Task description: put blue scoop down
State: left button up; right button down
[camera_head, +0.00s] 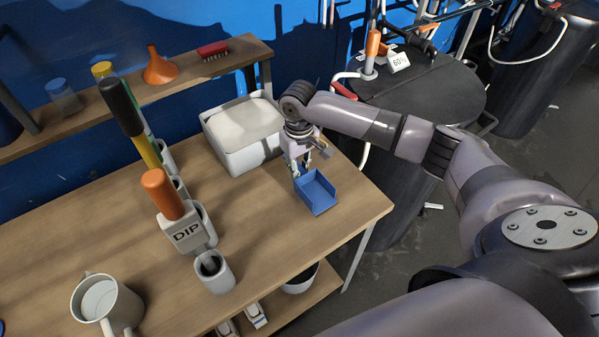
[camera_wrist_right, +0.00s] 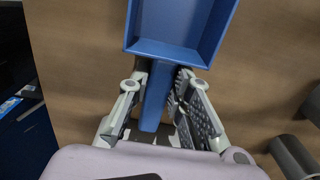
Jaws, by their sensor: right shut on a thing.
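The blue scoop (camera_head: 317,192) is at the right part of the wooden table (camera_head: 130,215), with its open tray facing up. My right gripper (camera_head: 302,165) is shut on its handle. In the right wrist view the blue handle (camera_wrist_right: 155,100) lies between the two fingers of the right gripper (camera_wrist_right: 160,105), and the scoop's tray (camera_wrist_right: 178,22) extends beyond the fingertips. The scoop is low over the tabletop; I cannot tell whether it touches the wood. My left gripper is not in view.
A white bin of pale material (camera_head: 243,133) stands behind the scoop. The DIP holder (camera_head: 190,237), a grey cup (camera_head: 214,272) and a mug (camera_head: 105,304) stand to the left. The table's right edge (camera_head: 378,213) is close. Bare wood lies left of the scoop.

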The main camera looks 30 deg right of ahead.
aim_at(299, 167)
jog(key=shift+f, duration=1.1)
jog(key=c, duration=1.5)
grip_release()
jog(key=shift+o, duration=0.2)
notch_tip(299, 167, up, 12)
jog(key=shift+w+r+b, duration=0.1)
jog(key=shift+w+b, duration=0.05)
jog(key=shift+b, duration=0.45)
